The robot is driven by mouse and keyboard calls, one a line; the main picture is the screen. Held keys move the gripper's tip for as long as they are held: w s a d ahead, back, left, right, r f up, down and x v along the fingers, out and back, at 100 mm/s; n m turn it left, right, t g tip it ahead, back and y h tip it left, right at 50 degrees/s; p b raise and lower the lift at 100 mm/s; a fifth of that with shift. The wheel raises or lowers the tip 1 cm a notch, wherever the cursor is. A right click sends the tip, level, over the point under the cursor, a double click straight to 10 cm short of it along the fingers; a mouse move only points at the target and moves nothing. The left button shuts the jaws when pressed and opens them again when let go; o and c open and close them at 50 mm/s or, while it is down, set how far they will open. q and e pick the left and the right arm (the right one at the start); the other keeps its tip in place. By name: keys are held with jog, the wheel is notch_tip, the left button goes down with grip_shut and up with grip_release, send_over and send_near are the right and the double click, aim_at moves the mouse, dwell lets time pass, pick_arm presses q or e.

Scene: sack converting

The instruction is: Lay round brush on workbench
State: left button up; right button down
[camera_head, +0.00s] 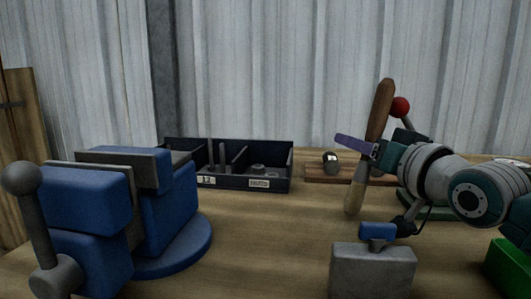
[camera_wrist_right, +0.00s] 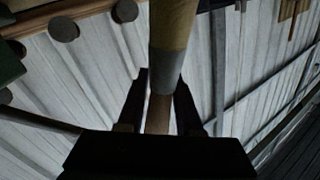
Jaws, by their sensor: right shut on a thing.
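The round brush (camera_head: 381,105) has a brown wooden handle and a tan lower end. In the head view it is upright, slightly tilted, with its handle up, on the right side over the workbench (camera_head: 265,235). My right gripper (camera_head: 372,149) is shut around its middle. I cannot tell whether its lower end touches the bench. In the right wrist view, the brush's tan end and grey band (camera_wrist_right: 167,65) extend out past the dark fingers of the right gripper (camera_wrist_right: 160,100), with the brown handle between them. My left gripper is not in view.
A blue vise (camera_head: 85,205) stands at the left. A dark divided tray (camera_head: 225,182) sits at the back. A wooden board (camera_head: 318,172) with a small metal part lies behind the brush. A grey block (camera_head: 372,272) and green bin (camera_head: 512,265) are in front. The bench's middle is clear.

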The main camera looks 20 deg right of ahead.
jog(key=shift+f, duration=0.4)
jog(key=shift+f, duration=0.15)
jog(key=c, duration=0.6)
grip_release()
jog(key=s, duration=0.4)
jog(key=s+p, duration=0.1)
jog(key=s, duration=0.3)
jog(key=s+p, duration=0.1)
jog(key=s, duration=0.3)
jog(key=shift+a+r, duration=0.2)
jog(key=shift+a, duration=0.2)
